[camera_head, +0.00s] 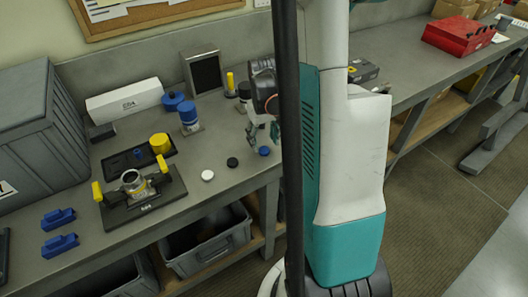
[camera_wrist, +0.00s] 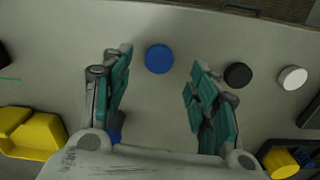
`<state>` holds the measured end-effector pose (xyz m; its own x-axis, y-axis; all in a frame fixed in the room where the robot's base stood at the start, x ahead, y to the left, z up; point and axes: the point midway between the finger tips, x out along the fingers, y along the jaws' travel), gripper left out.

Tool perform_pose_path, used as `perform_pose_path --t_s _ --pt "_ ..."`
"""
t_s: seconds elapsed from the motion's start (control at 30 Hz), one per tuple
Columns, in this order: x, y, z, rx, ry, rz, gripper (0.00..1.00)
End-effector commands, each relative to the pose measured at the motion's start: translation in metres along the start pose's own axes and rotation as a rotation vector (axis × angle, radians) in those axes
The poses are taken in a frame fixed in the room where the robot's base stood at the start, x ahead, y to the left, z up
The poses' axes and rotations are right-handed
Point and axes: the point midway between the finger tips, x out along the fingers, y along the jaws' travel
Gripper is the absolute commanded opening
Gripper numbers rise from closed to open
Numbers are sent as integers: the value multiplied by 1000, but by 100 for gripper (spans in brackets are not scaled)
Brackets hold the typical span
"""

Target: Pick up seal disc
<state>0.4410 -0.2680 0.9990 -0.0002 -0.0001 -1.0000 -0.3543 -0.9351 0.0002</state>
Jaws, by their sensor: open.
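Three small discs lie flat on the grey bench: a blue disc (camera_head: 264,151), a black disc (camera_head: 232,162) and a white disc (camera_head: 207,175). I cannot tell from the pictures which one is the seal disc. My gripper (camera_head: 262,131) is above the bench beside the blue disc, open and empty, with its fingers pointing down. In the wrist view my gripper (camera_wrist: 161,62) has its fingertips apart on either side of the blue disc (camera_wrist: 159,58). The black disc (camera_wrist: 238,75) and white disc (camera_wrist: 292,77) lie to the right, outside the fingers.
A dark fixture plate (camera_head: 146,208) with yellow clamps stands left of the discs. A black tray (camera_head: 125,161) with a yellow cylinder is behind it. A blue-topped cylinder (camera_head: 188,115) and a framed panel (camera_head: 203,72) stand further back. My column hides part of the bench.

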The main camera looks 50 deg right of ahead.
Motion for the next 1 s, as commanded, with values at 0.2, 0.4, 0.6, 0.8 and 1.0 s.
perform_pose_path --t_s 0.2,0.4,0.6,0.8,1.0 --pt "33 2 1 0 1 0 54" --pt "35 2 1 0 1 0 54" --pt "35 2 1 0 1 0 23" --pt "35 2 1 0 1 0 17" --pt "34 2 1 0 1 0 16"
